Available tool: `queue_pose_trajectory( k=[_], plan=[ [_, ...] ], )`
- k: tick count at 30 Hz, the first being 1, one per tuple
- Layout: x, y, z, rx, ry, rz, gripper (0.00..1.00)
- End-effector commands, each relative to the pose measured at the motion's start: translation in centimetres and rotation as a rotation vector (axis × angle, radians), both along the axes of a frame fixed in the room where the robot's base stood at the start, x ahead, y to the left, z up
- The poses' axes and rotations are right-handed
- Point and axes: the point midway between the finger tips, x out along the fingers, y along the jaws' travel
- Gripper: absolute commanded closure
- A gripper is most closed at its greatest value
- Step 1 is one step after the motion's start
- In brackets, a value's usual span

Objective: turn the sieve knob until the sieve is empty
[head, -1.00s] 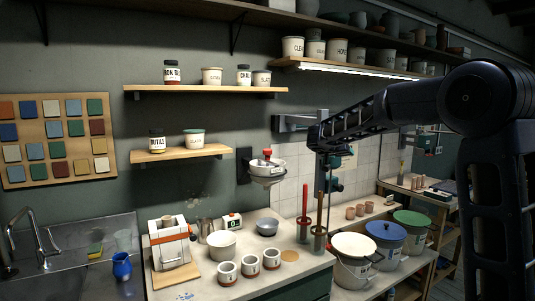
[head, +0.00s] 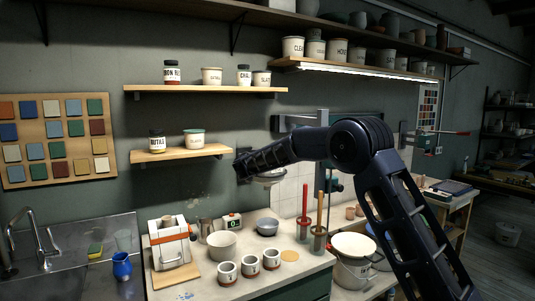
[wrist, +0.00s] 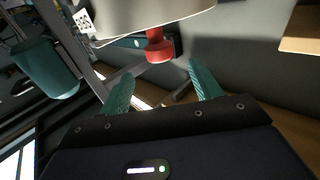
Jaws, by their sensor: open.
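The sieve (head: 270,178) is the pale bowl on the wall bracket, below and right of the lower shelf. In the head view, my arm covers most of it and hides the knob. In the wrist view, its pale side (wrist: 155,15) fills the top. The red knob (wrist: 158,48) stands out from it. My gripper (wrist: 160,70) is open, with its two teal fingers pointing toward the knob. The knob lies between and slightly beyond the fingertips, apparently untouched. The inside of the sieve is hidden.
The lower shelf (head: 180,154) with jars is close left of my arm. A teal vessel (wrist: 48,70) shows at left in the wrist view.

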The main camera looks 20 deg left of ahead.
Motion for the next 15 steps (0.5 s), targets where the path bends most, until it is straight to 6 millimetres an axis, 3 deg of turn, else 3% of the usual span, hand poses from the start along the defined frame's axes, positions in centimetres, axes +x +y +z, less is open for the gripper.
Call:
queue_pose_trajectory(
  k=[15],
  plan=[
    [8.1, -0.1, 0.0, 0.0, 0.0, -0.003, 0.36]
  ],
)
